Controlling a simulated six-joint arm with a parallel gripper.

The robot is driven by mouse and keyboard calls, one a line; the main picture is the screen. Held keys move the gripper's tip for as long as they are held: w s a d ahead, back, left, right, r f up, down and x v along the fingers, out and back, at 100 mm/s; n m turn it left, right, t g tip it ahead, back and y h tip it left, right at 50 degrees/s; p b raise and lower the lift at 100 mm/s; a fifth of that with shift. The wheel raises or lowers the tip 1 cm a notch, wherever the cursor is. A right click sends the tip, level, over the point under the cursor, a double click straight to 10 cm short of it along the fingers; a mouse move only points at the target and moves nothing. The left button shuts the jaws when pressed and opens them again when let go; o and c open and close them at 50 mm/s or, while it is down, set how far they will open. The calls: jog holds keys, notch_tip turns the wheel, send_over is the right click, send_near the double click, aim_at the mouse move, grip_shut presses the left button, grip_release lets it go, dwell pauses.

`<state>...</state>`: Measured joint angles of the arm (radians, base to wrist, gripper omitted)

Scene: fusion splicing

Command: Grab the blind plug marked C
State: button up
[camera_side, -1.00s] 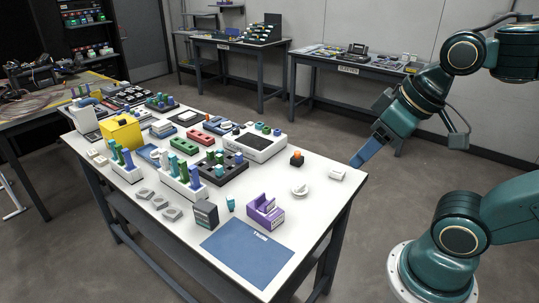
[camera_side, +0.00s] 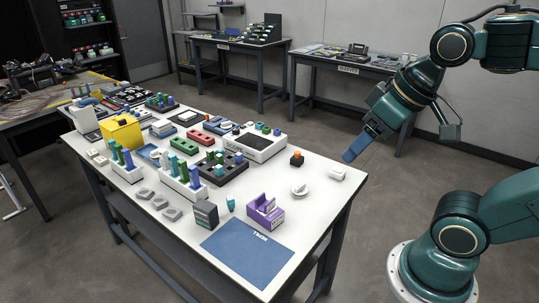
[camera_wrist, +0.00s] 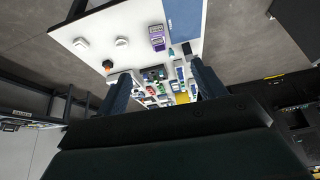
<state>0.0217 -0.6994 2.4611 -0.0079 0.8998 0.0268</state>
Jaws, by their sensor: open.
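My gripper (camera_side: 348,156) is above the right end of the white worktable (camera_side: 322,186) in the side view, clear of everything. In the wrist view its two fingers (camera_wrist: 160,72) stand wide apart with nothing held between them. No letter C is readable in either view, so I cannot tell which piece is the marked blind plug. Blue and green upright pegs stand in a white rack (camera_side: 172,187) on the left half of the table. Three flat grey pieces (camera_side: 159,201) lie in front of it.
A purple holder (camera_side: 265,211) and a blue mat (camera_side: 246,254) are at the table's front. An orange-topped black block (camera_side: 296,159), a round white piece (camera_side: 299,190) and a small white block (camera_side: 337,173) lie nearest my gripper. The right end has some bare surface.

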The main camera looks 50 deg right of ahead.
jog(key=w+d+r+m+g, duration=0.15)
jog(key=w+d+m, duration=0.3)
jog(key=w, duration=0.75)
jog(key=m+g, duration=0.2)
jog(key=m, duration=0.8)
send_over(299, 157)
jog(key=d, duration=0.1)
jog(key=shift+y, duration=0.3)
jog(key=shift+s+d+f, duration=0.1)
jog(key=shift+f, duration=7.3)
jog(key=shift+s+f, duration=0.1)
jog(key=shift+f, duration=7.25)
jog(key=shift+f, duration=0.15)
jog(key=shift+w+a+f, duration=0.1)
jog(key=shift+w+f, duration=0.1)
jog(key=shift+f, duration=0.6)
jog(key=shift+w+a+f, duration=0.1)
jog(key=shift+w+f, duration=0.05)
jog(key=shift+f, duration=0.6)
jog(key=shift+w+f, duration=0.2)
jog(key=shift+f, duration=0.6)
jog(key=shift+c, duration=0.4)
jog(key=c, duration=1.1)
